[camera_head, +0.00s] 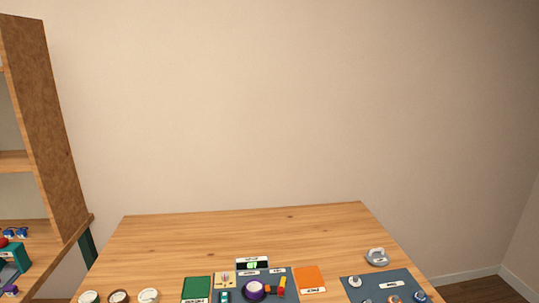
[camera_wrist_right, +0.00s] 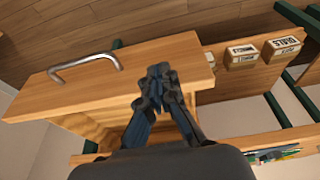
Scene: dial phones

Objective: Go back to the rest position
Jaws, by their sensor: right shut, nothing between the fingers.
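My right gripper (camera_wrist_right: 159,72) shows in the right wrist view, its dark fingertips together with nothing between them. It is in front of a wooden drawer front (camera_wrist_right: 140,90) with a metal bar handle (camera_wrist_right: 85,66). The fingertips overlap the drawer's edge in the picture; I cannot tell whether they touch it. No gripper shows in the head view, and my left gripper is in neither view.
In the head view, a wooden table (camera_head: 240,228) holds a green panel (camera_head: 197,289), an orange panel (camera_head: 310,279) and small parts along the near side. Its far part is clear. A shelf unit (camera_head: 58,130) stands left. Labelled wooden boxes (camera_wrist_right: 282,46) sit beside the drawer.

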